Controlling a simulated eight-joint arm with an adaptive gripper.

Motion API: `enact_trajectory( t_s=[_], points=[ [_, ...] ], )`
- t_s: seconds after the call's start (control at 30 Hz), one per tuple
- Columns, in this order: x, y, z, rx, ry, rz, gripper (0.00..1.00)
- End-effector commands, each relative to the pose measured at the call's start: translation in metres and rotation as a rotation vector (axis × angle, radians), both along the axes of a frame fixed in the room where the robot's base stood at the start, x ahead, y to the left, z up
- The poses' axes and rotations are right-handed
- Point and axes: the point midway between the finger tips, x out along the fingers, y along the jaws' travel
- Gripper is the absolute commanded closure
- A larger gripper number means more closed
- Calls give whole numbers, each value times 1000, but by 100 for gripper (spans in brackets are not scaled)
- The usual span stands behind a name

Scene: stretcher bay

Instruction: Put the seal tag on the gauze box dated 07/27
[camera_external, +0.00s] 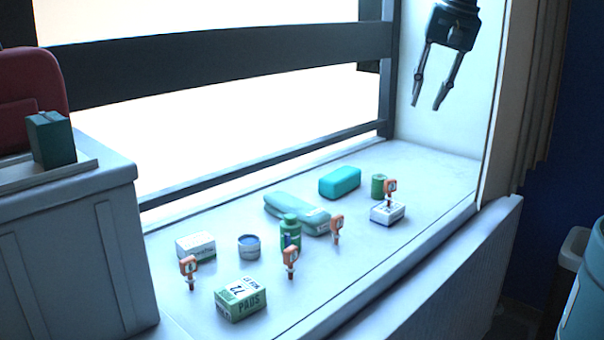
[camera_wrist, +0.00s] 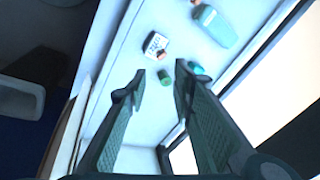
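Several orange tags with dark lower ends stand on the white ledge: one by the left white box (camera_external: 189,268), one mid-ledge (camera_external: 290,258), one further right (camera_external: 336,228), and one at the right white box (camera_external: 390,187). I cannot read a date on any box. My gripper (camera_external: 427,101) is open and empty, high above the ledge's right end; its fingers frame the wrist view (camera_wrist: 160,76).
A green cylinder (camera_external: 378,186), teal block (camera_external: 340,182), flat teal pack (camera_external: 292,211), green bottle (camera_external: 290,236) and small blue-grey tin (camera_external: 249,246) stand among the boxes. A dark rail (camera_external: 220,62) runs behind.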

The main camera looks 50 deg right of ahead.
Motion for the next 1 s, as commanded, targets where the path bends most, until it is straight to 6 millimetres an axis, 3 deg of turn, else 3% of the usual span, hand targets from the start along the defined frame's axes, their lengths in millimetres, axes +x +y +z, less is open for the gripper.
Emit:
enact_trajectory(
  t_s=[0.5, 1.0],
  points=[
    [-58, 9, 34, -159, -137, 427, 75],
    [-109, 16, 49, -364, -257, 810, 75]
  ],
)
